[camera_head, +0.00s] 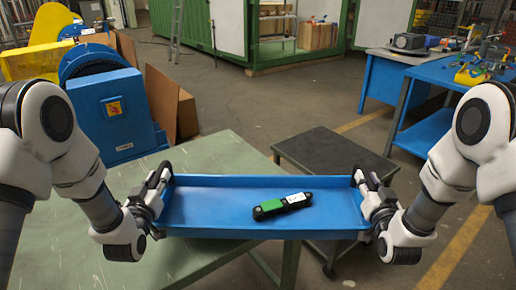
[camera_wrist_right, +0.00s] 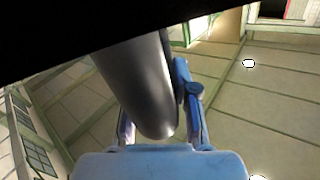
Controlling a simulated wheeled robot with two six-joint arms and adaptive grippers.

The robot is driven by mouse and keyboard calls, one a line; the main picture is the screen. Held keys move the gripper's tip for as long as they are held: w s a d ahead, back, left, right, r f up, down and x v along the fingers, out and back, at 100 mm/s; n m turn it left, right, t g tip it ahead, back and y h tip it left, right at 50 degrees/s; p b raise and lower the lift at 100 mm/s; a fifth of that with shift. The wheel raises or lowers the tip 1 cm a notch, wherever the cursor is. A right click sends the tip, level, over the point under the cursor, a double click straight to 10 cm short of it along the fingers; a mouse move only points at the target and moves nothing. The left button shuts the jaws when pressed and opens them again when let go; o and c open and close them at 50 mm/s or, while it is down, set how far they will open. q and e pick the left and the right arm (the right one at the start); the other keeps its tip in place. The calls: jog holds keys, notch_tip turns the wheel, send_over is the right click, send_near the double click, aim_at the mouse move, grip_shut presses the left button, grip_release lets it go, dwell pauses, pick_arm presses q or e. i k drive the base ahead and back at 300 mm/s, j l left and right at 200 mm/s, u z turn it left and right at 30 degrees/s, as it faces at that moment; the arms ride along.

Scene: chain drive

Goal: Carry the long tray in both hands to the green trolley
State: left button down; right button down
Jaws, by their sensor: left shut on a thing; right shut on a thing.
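The long blue tray (camera_head: 220,219) is level in the head view, held at both short ends. A black, green and white chain-like part (camera_head: 283,206) lies in it, right of the middle. My left gripper (camera_head: 160,185) is shut on the tray's left end. My right gripper (camera_head: 367,187) is shut on its right end. A low wheeled trolley with a dark grey top (camera_head: 338,152) stands behind the tray; no clearly green trolley shows.
A grey-green table (camera_head: 215,158) lies under the tray's left part. A blue machine (camera_head: 115,110) and brown panels stand at left. A blue workbench (camera_head: 440,72) with tools stands at right. Open floor with a yellow line lies between.

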aim_at(343, 166)
jog(key=i+l, duration=0.35)
jog(key=i+l+z, duration=0.15)
jog(key=i+l, duration=0.25)
jog(key=i, duration=0.15)
jog(key=i+l, duration=0.3)
jog(key=i, duration=0.2)
jog(key=i+l+z, duration=0.1)
jog(key=i+l, duration=0.25)
jog(key=i, duration=0.1)
